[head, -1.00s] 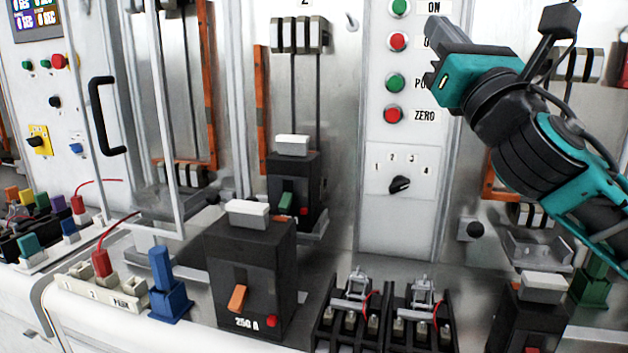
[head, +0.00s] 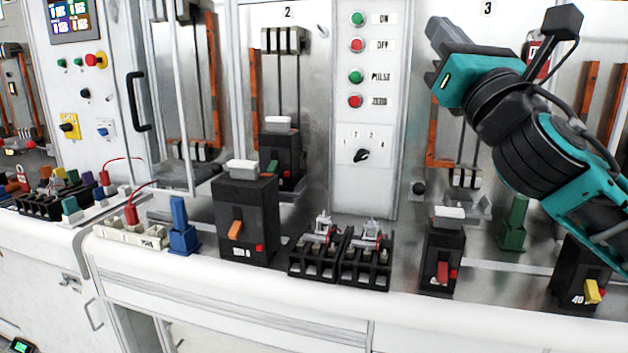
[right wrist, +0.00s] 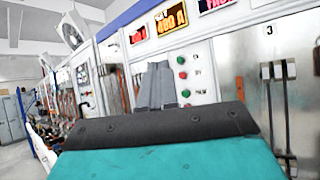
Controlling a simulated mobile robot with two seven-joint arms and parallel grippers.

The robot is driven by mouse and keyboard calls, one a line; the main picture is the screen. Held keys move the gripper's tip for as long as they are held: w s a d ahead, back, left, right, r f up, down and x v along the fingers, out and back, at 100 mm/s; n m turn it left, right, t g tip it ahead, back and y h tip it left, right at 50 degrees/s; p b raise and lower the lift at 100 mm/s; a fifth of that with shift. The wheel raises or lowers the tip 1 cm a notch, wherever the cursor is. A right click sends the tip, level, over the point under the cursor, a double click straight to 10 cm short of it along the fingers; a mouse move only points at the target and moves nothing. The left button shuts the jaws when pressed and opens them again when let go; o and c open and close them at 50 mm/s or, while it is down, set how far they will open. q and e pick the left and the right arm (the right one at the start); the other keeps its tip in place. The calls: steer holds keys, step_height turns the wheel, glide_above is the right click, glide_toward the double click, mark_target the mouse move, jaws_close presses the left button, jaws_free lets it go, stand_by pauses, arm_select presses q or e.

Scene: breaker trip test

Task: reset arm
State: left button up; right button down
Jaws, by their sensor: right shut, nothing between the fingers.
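My right gripper (head: 437,32) is raised in front of the panel, right of the button column, in the head view. It is shut with nothing in it and touches nothing there. In the right wrist view its grey fingers (right wrist: 157,86) lie together, pointing up at the panel. My left gripper is not in view. A black breaker marked 250 A (head: 247,215) with an orange lever stands on the bench. Another breaker (head: 281,155) with a green lever is mounted in bay 2. Breakers with a red lever (head: 442,262) and a yellow lever (head: 585,285) stand to the right.
The button column (head: 365,105) has green and red buttons and a rotary knob (head: 361,155). Blue (head: 183,228) and green (head: 513,224) plugs and two black terminal blocks (head: 318,255) stand on the bench. A door handle (head: 137,101) juts out at left. The bench's front edge is clear.

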steer(key=w+a+f+m+g, duration=0.1)
steer(key=w+f+m+g, duration=0.1)
steer(key=f+m, duration=0.35)
steer(key=w+a+f+m+g, duration=0.1)
steer(key=w+f+m, duration=0.1)
steer(key=f, duration=0.7)
steer(key=s+f+m+g, duration=0.1)
steer(key=f+m, duration=0.3)
steer(key=f, duration=0.5)
steer(key=s+f+m+g+h, duration=0.1)
steer(key=s+f+m+g, duration=0.1)
steer(key=f+m, duration=0.3)
steer(key=s+f+m+g, duration=0.2)
steer(key=f+m, duration=0.3)
steer(key=f, duration=0.9)
steer(key=shift+a+h, duration=0.1)
steer(key=shift+h, duration=0.3)
steer(key=s+d+f+m+g+h, duration=0.1)
steer(key=s+d+f+m+g, duration=0.1)
steer(key=s+f+m, duration=0.5)
steer(key=s+d+f+m+g+h, duration=0.1)
steer(key=s+f+m+g, duration=0.2)
steer(key=s+f+m, duration=0.4)
steer(key=s+f, duration=0.6)
steer(key=f, duration=0.2)
steer(key=shift+s+d+m+h, duration=0.15)
steer(key=shift+d+m+h, duration=0.15)
steer(key=shift+d+m, duration=0.1)
